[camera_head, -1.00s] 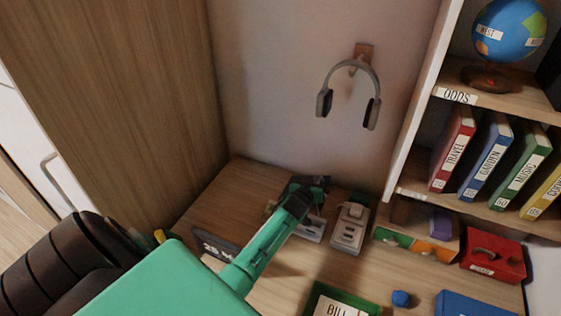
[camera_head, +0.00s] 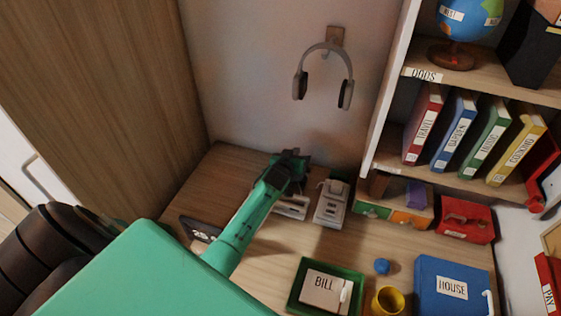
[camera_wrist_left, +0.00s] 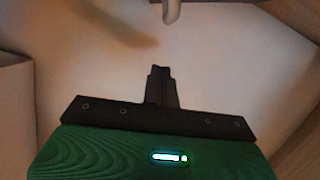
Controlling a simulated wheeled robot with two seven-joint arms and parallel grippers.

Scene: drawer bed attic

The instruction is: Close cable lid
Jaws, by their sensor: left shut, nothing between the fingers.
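My left gripper (camera_head: 291,164) reaches over the back of the desk, and its fingers are shut with nothing between them. In the left wrist view the shut fingertips (camera_wrist_left: 161,75) point toward the pale wall. A pale flat fitting (camera_head: 291,206) lies on the desk under and beside the gripper, partly hidden by it. A white-grey box (camera_head: 331,208) stands just to its right, apart from the gripper. I cannot tell for certain which part is the cable lid, or whether the gripper touches it. My right gripper is not in view.
Headphones (camera_head: 325,52) hang on the wall above the desk. A dark sign (camera_head: 199,230) stands left of my arm. A green tray (camera_head: 298,290), yellow cup (camera_head: 388,300), blue folder (camera_head: 425,282) and red box (camera_head: 465,218) occupy the front and right. A wooden panel (camera_head: 95,75) bounds the left.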

